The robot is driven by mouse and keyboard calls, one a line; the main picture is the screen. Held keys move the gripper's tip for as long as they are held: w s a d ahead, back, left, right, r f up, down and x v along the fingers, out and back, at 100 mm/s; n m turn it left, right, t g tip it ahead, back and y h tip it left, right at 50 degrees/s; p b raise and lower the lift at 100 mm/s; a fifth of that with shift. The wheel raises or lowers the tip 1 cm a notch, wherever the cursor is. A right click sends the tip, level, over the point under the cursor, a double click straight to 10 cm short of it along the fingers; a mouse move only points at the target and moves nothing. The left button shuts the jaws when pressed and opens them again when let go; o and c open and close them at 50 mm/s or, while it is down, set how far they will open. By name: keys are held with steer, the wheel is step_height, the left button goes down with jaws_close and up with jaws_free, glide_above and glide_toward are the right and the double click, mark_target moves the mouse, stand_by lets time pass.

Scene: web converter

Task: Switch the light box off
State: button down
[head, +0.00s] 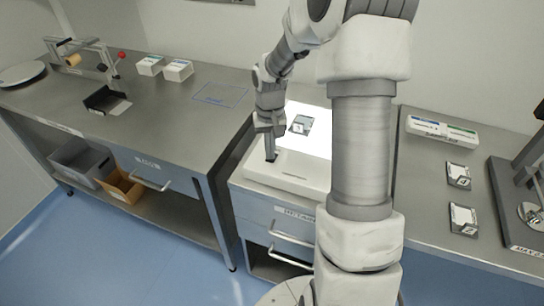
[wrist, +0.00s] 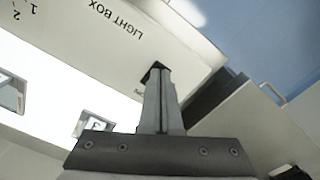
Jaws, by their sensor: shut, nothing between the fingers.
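The light box (head: 290,172) is a low white box on the middle cabinet. Its top panel (head: 318,116) glows bright white. The wrist view shows the lit panel (wrist: 60,85) and the pale front strip (wrist: 75,35), printed "LIGHT BOX". My gripper (head: 271,158) is shut and empty, pointing down at the left part of the front strip. In the wrist view the fingertips (wrist: 158,74) are at a small black part (wrist: 150,72), seemingly the switch, beside partly hidden lettering. The fingers cover most of it. I cannot tell whether they touch it or how it is set.
The left bench (head: 170,110) holds white boxes (head: 178,70) and a black tray (head: 105,100). The right bench (head: 425,190) holds two packets and a stand (head: 520,205). My arm hides part of the light box's right side.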

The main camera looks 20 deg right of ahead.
steer(key=shift+f+b, duration=0.35)
steer(key=shift+f, duration=0.2)
steer(key=shift+r, duration=0.2)
steer(key=shift+r+p, duration=2.55)
steer(key=shift+r, duration=0.85)
steer(key=s+a+r+n+t+h, duration=0.1)
steer(key=s+a+r+t, duration=0.15)
steer(key=s+r, duration=0.55)
steer(key=s+a+r+n+t, duration=0.1)
steer(key=s+a+r, duration=0.4)
steer(key=r, duration=0.5)
steer(key=s+a+r+n+t+y, duration=0.1)
steer(key=s+a+t, duration=0.1)
steer(key=s, duration=0.7)
steer(key=shift+s+r, duration=0.25)
steer(key=shift+r, duration=0.15)
